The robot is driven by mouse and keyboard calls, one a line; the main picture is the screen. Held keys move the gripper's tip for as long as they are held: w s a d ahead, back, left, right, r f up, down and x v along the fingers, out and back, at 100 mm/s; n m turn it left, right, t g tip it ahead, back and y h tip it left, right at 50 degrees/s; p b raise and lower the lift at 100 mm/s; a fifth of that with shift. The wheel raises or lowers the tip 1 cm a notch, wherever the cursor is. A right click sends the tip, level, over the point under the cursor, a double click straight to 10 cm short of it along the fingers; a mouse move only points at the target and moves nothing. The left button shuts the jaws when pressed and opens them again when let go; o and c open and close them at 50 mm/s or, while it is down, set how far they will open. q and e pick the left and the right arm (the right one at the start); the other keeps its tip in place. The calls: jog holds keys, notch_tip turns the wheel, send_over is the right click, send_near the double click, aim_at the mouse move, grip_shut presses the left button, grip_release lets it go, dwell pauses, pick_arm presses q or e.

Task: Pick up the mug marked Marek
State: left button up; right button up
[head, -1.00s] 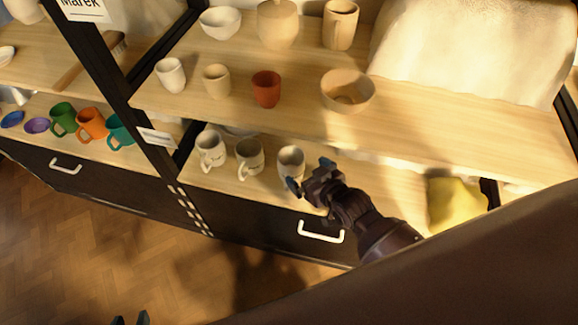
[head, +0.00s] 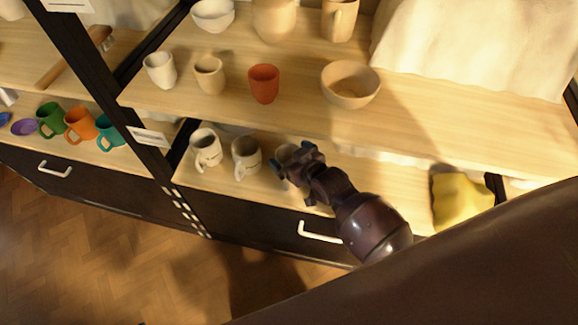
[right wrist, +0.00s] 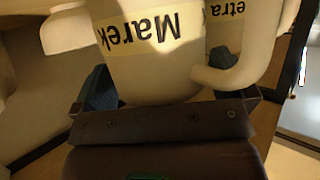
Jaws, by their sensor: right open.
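The mug marked Marek (right wrist: 150,72) is off-white with a pale label band. In the right wrist view its lettering is upside down, and its handle is on the right, crossing in front of the right finger. In the head view this mug (head: 284,152) stands on the lower shelf, rightmost of three mugs, partly hidden by my right gripper (head: 291,158). My right gripper is open, with one finger on each side of the mug in the wrist view (right wrist: 167,88). I cannot tell whether the fingers touch it. My left gripper is not in view.
A mug lettered "etra" (right wrist: 222,12) stands close behind. Two similar mugs (head: 206,149) (head: 245,157) stand left on the lower shelf. The upper shelf above holds a red cup (head: 264,84) and a bowl (head: 350,84). A yellow cloth (head: 460,198) lies to the right.

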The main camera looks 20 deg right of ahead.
jog(key=c, duration=1.1)
jog(key=shift+r, duration=0.1)
jog(key=shift+c, duration=0.7)
jog(key=shift+r, duration=0.1)
